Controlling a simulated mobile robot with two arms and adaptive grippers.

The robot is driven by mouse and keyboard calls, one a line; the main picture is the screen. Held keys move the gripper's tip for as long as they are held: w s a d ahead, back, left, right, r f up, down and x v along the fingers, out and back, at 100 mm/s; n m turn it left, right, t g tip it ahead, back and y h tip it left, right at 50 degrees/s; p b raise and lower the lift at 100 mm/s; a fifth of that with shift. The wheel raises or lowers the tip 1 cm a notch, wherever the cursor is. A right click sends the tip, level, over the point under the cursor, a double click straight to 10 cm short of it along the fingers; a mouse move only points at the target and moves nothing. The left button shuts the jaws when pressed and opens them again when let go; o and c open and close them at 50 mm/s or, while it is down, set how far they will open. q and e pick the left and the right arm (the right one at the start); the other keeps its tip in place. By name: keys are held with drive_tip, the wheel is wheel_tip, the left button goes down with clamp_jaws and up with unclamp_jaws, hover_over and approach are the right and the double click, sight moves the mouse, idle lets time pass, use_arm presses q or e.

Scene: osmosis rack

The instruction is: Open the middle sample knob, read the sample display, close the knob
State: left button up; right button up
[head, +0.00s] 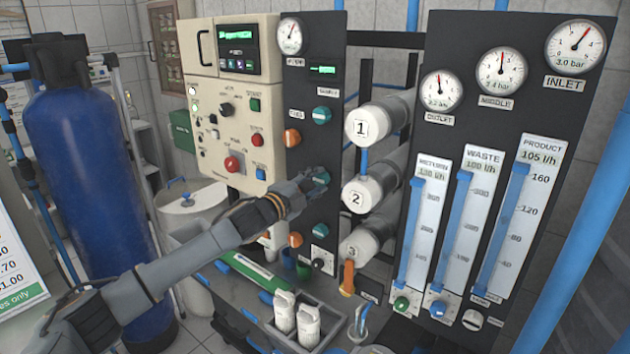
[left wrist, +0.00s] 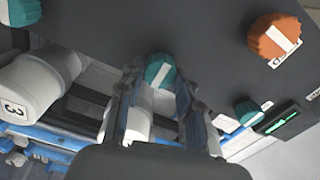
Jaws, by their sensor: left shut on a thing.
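The middle sample knob (head: 321,175) is teal and sits on the dark narrow panel beside membrane housing 2. It also shows in the left wrist view (left wrist: 160,70), with a white stripe on its face. My left gripper (head: 313,180) reaches it from the left. In the left wrist view my left gripper's fingers (left wrist: 158,88) stand on either side of the knob and are shut on it. The sample display (head: 322,70) is small with green digits, too small to read; it also shows at an angle in the left wrist view (left wrist: 282,121). My right gripper is not in view.
Another teal knob (head: 322,115) is above, with orange knobs (head: 292,137) at the left. White-capped housings (head: 368,124) stand close on the right. A blue tank (head: 85,190) is at the left. A tray (head: 305,343) with white bottles is below.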

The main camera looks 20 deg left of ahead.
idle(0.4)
use_arm(q)
drive_tip(key=o, duration=1.2)
drive_tip(key=shift+c, duration=0.2)
drive_tip(key=v, duration=1.2)
